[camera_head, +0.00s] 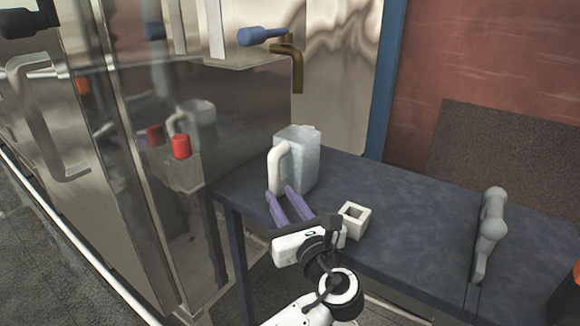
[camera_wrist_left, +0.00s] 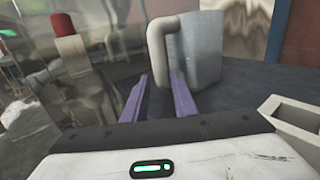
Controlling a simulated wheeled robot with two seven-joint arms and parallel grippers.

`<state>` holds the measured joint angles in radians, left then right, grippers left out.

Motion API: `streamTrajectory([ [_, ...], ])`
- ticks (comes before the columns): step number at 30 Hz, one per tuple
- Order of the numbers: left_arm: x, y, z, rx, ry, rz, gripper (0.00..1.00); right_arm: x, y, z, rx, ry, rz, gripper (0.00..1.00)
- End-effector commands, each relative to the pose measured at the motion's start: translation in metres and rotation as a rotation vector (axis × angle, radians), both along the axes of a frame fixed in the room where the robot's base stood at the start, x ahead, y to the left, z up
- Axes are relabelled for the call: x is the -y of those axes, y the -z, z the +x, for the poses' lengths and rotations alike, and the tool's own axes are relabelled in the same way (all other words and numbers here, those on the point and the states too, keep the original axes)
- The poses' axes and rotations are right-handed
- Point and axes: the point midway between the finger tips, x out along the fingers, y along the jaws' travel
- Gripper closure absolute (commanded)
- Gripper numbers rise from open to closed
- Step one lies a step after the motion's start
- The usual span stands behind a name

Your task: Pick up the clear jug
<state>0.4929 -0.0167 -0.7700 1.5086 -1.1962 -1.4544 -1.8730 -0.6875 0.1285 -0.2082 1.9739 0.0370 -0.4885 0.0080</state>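The clear jug (camera_head: 303,157) stands upright on the dark blue table, near its left end. It is pale grey-blue with an off-white handle (camera_head: 278,165) on its left side. The jug (camera_wrist_left: 197,45) and handle (camera_wrist_left: 156,45) also show in the left wrist view. My left gripper (camera_head: 279,191) has two purple fingers, which are apart and point toward the handle. In the left wrist view the lower handle shows between the fingertips (camera_wrist_left: 160,77). I cannot tell whether either finger touches it. My right gripper is not in view.
A white square hollow block (camera_head: 354,221) sits on the table (camera_head: 410,200) right of my left gripper. A metal machine with a brass spout (camera_head: 297,70) and blue lever (camera_head: 262,36) rises behind. A red knob (camera_head: 181,147) is at left.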

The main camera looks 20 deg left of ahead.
Motion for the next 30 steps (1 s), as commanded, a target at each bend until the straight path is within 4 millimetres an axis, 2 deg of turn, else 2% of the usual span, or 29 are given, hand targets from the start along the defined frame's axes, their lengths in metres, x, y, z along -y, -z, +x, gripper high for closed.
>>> streamTrajectory([
  [7,-0.012,-0.005,0.017,0.001,-0.001,0.0,0.75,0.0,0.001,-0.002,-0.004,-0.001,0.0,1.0],
  [11,-0.023,-0.011,0.034,0.001,-0.002,0.0,0.75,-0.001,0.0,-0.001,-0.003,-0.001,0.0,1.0],
  [15,-0.033,-0.009,0.047,0.0,0.0,-0.001,0.75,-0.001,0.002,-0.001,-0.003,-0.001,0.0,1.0],
  [21,-0.034,-0.009,0.049,-0.001,0.001,-0.002,0.75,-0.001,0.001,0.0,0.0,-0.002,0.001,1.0],
  [22,-0.034,-0.009,0.048,-0.001,0.001,-0.002,0.76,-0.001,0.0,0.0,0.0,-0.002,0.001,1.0],
  [26,-0.034,-0.009,0.048,-0.001,0.001,-0.002,0.98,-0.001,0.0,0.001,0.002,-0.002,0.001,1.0],
  [30,-0.033,-0.011,0.048,0.005,0.001,-0.002,1.0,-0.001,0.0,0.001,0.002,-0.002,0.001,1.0],
])
